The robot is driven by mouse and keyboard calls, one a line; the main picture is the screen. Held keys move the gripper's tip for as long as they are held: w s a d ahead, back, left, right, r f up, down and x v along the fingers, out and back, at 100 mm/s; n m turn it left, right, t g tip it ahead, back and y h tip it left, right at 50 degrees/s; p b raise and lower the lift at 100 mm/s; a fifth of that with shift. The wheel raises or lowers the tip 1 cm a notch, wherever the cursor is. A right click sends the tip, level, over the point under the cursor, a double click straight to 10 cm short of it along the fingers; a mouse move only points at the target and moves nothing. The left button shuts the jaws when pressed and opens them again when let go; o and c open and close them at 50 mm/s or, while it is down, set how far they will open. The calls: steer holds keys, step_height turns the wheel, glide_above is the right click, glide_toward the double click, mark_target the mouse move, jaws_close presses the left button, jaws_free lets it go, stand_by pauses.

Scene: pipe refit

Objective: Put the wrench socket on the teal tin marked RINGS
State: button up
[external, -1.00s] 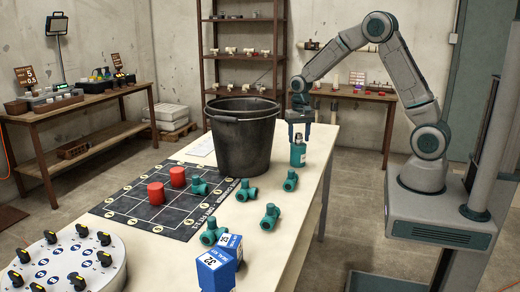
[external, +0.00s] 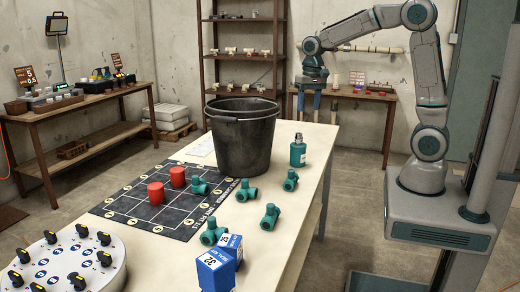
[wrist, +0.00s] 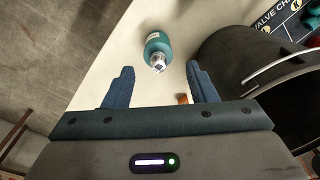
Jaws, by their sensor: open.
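The teal tin (external: 298,156) stands upright on the long table, right of the black bucket. A small silver piece, which looks like the wrench socket (external: 298,137), sits on top of the tin. In the wrist view the teal tin (wrist: 156,43) and the silver socket (wrist: 158,63) show ahead of my fingers, the socket at its top. The tin's marking is too small to read. My gripper (external: 309,106) is raised above and behind the tin, apart from it. Its blue fingers (wrist: 160,88) are spread with nothing between them.
The black bucket (external: 240,150) stands close left of the tin. Several teal pipe fittings (external: 270,216) lie nearer on the table. Red cylinders (external: 156,193) stand on the dark board (external: 125,215). Blue boxes (external: 216,270) are at the front. A small brown piece (wrist: 182,98) lies near my right finger.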

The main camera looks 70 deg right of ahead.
steer(key=s+a+n+t, duration=0.1)
steer(key=s+a+n, duration=0.3)
steer(key=s, duration=0.5)
steer(key=s+a+n+t, duration=0.1)
steer(key=s+a+n, duration=0.4)
steer(key=s, duration=0.5)
steer(key=shift+a+f, duration=0.45)
steer(key=shift+a, duration=0.4)
